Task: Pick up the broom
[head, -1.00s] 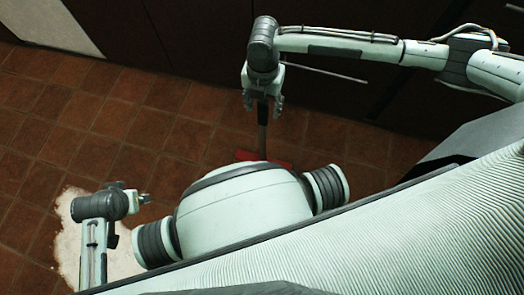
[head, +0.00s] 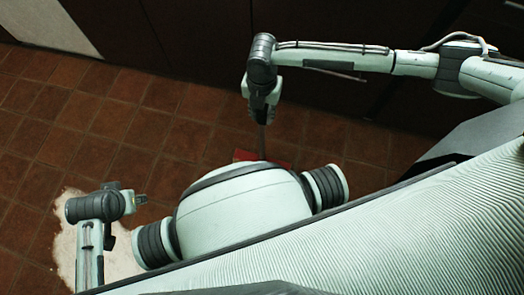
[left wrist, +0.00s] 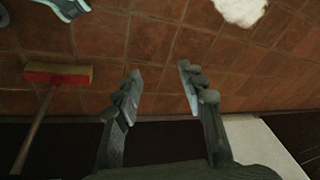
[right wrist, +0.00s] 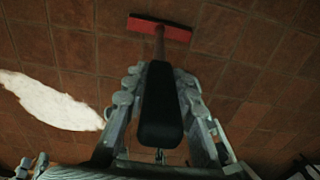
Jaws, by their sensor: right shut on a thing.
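The broom has a red head with a yellowish side, which lies on the floor in the left wrist view (left wrist: 58,73). The red head also shows in the head view (head: 245,155) and the right wrist view (right wrist: 160,28). Its brown handle (left wrist: 35,128) rises toward my right gripper (head: 261,108). In the right wrist view, the fingers are shut on the dark upper part of the handle (right wrist: 160,105), with one finger on each side. My left gripper (left wrist: 160,82) is open and empty, away from the broom. My body hides part of the broom head in the head view.
The floor is reddish-brown tile (head: 110,120). A whitish patch (head: 72,225) lies on it at the lower left, below my left arm. Dark cabinet fronts (head: 200,40) stand behind the broom. The tiles between the left gripper and broom look clear.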

